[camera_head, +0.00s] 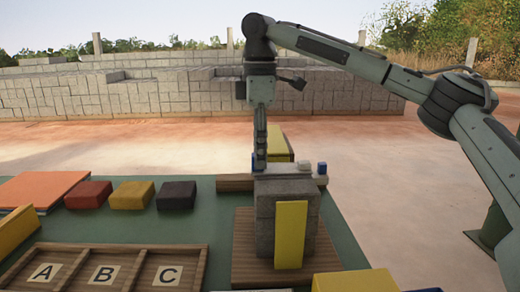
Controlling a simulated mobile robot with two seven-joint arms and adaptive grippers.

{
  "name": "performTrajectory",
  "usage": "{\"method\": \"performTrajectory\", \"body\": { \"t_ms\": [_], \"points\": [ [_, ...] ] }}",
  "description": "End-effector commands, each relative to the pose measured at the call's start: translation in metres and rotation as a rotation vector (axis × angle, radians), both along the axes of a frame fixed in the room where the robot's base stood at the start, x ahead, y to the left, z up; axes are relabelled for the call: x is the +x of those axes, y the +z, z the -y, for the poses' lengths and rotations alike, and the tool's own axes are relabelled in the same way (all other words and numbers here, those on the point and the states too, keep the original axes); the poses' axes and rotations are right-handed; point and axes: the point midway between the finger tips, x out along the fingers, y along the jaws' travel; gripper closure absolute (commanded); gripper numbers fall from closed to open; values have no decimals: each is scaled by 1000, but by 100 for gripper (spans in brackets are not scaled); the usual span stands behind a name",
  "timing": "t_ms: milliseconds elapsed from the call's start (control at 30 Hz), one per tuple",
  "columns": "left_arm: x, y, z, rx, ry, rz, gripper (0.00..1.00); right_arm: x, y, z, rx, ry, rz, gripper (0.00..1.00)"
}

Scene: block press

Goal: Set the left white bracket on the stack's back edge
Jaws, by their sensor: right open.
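The stack (265,230) of grey stone blocks stands on a square wooden board, with a yellow plate (291,235) upright against its front. My right gripper (260,165) points straight down at the stack's back edge, toward its left side. It is open. A small pale piece, apparently the left white bracket (268,171), shows at its fingertips; I cannot tell whether they touch it. Another small white piece (305,166) and a blue piece (322,168) show to the right, at the back. My left gripper is out of view.
A wooden bar (235,184) lies behind the stack, with a yellow block (278,145) beyond. Red (88,194), yellow (131,195) and dark (176,195) blocks sit left on the green table. A wooden tray (120,246) marked A, B, C is at front left.

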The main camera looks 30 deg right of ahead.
Motion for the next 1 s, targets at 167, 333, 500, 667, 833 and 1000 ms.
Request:
{"method": "performTrajectory", "body": {
  "t_ms": [167,333,500,667,833,1000],
  "points": [
    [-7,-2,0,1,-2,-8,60,0,2,0,0,0,0,54],
    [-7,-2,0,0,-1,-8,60,1,22,-1,1,0,3,54],
    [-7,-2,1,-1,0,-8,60,1,60,-1,2,-1,5,54],
    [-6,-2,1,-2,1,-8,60,0,91,0,-3,-2,5,54],
    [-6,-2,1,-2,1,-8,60,0,112,0,-2,-1,1,54],
    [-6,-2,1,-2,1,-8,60,0,120,0,0,0,1,54]
  ]
}}
